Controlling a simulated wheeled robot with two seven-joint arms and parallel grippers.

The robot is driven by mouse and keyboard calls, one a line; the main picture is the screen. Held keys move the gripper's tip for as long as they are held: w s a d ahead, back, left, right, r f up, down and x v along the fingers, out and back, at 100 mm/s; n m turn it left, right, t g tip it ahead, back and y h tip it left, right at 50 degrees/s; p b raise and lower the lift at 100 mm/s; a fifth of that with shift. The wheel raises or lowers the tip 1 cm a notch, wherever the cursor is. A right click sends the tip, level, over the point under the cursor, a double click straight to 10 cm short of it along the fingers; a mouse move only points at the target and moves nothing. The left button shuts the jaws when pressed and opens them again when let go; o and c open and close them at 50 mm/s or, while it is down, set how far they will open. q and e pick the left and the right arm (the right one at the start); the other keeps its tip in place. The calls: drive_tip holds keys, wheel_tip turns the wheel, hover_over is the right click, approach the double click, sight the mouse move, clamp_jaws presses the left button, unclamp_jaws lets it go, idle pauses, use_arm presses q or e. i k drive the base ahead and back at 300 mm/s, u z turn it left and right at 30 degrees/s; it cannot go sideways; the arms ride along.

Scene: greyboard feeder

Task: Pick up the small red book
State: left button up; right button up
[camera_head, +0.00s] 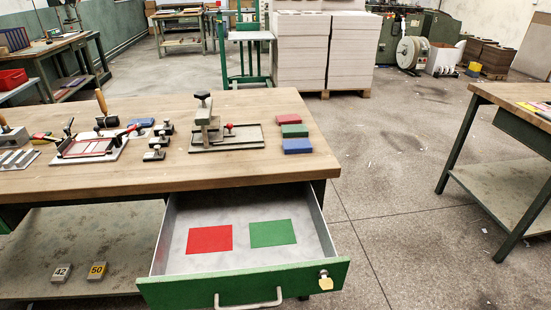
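A small red book (287,119) lies on the right part of the wooden workbench (240,179), near its back right. A small green book (294,131) and a small blue book (297,146) lie in front of it in a row, close together. Nothing covers the red book. Neither of my grippers shows in the head view.
An open drawer (190,259) juts out below the bench front, with a flat red rectangle (209,239) and a green one (273,233) inside. A metal clamp fixture (226,137) stands left of the books. Floor right of the bench is clear up to another table (509,95).

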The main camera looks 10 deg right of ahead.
sight(291, 119)
drive_tip(key=z, duration=2)
drive_tip(key=i, duration=3.85)
drive_tip(key=u, duration=4.25)
drive_tip(key=i, duration=0.35)
drive_tip(key=z, duration=0.05)
